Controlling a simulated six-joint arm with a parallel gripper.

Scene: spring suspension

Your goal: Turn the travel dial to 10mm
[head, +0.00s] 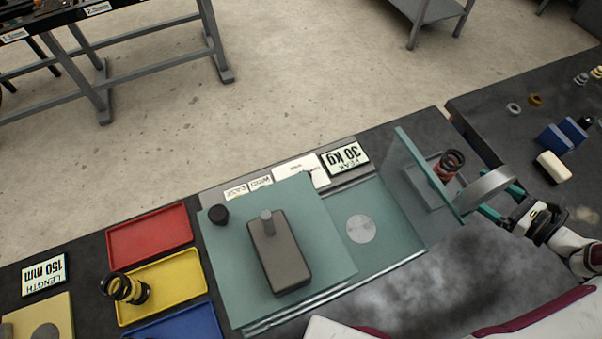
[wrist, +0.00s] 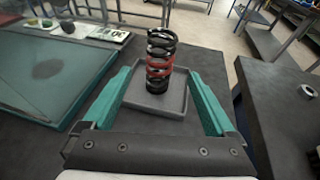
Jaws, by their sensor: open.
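A small black round knob (head: 218,214) sits at the back left corner of the teal test machine (head: 225,290). It may be the travel dial, but I can read no marks on it. My gripper (wrist: 160,75) is open, with its teal fingers apart, at the machine's right side, far from the knob. A red and black coil spring (wrist: 160,62) stands upright in a grey tray (wrist: 150,112) ahead of the fingers, and it also shows in the head view (head: 448,166). Nothing appears to be gripped.
A clear panel (head: 425,170) stands upright at the machine's right. A dark grey block (head: 278,255) is on its plate. Displays read PEAK 30 kg (head: 344,158) and LENGTH 150 mm (head: 44,275). Red (head: 150,236), yellow (head: 190,268) and blue (head: 175,329) trays lie left; a black-yellow spring (head: 125,289) is there.

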